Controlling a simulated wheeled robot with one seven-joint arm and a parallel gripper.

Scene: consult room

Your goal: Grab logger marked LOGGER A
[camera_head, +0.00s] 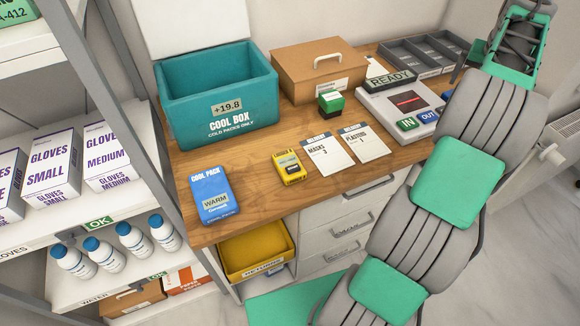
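A small yellow device (289,167) with a dark display lies on the wooden counter, right of the blue cool pack. It looks like a logger, but its marking is too small to read, so I cannot tell whether it says LOGGER A. Nothing touches it. My grey and green arm rises along the right side of the view. The dark mechanism in a green frame at its upper end (516,42) seems to be my gripper, well to the right of and apart from the yellow device. Its fingers cannot be made out clearly.
On the counter (252,197) are a blue cool pack (213,194) reading WARM, a teal cool box (222,105) showing +19.8, two cards, a green stamp (331,101), a brown case (318,68) and a READY device (390,78). A yellow bin (257,252) sits below.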

